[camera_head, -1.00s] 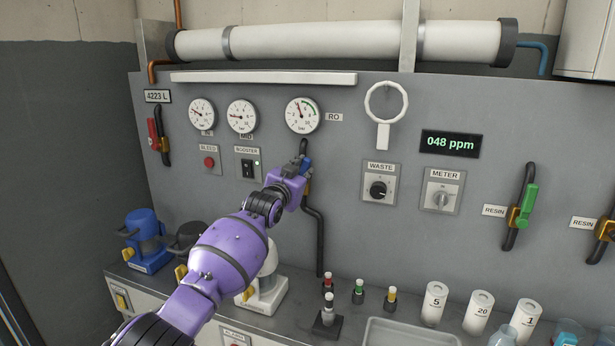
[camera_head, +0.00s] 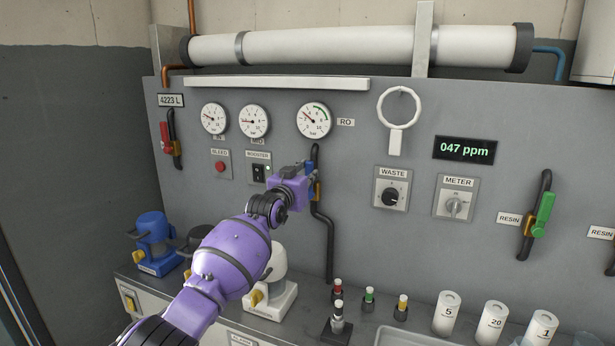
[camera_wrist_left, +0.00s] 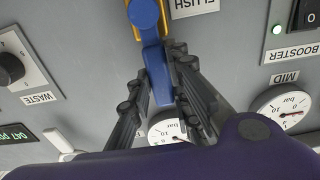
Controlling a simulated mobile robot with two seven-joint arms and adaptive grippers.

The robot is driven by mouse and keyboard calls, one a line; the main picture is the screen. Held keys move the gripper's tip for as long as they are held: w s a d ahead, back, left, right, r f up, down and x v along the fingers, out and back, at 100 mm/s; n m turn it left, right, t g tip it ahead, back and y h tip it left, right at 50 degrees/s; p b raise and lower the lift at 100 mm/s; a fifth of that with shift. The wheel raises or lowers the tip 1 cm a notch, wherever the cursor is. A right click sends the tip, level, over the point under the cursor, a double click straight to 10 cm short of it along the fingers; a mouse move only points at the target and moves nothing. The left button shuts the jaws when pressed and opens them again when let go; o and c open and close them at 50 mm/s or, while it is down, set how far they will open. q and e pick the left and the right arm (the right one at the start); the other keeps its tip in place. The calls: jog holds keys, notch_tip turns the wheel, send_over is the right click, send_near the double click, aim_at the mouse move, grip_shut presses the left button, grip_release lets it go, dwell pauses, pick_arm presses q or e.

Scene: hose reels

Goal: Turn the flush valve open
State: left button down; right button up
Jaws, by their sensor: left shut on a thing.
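The flush valve has a blue lever (camera_wrist_left: 153,62) on an orange-yellow body (camera_wrist_left: 133,6), beside the FLUSH label (camera_wrist_left: 194,7). In the left wrist view, which is upside down, the lever runs from its pivot toward the RO gauge, slightly tilted. My left gripper (camera_wrist_left: 168,90) has a finger on each side of the lever's end and is shut on it. In the head view, my purple left arm reaches the valve on the black pipe below the RO gauge (camera_head: 314,120). The gripper (camera_head: 308,178) hides most of the lever there. My right gripper is in neither view.
Below, the bench holds blue (camera_head: 153,240) and white (camera_head: 270,285) pumps, small bottles and white cylinders (camera_head: 447,313).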

pick_arm(q)
jog(key=c, duration=1.6)
grip_release()
jog(key=shift+v, duration=6)
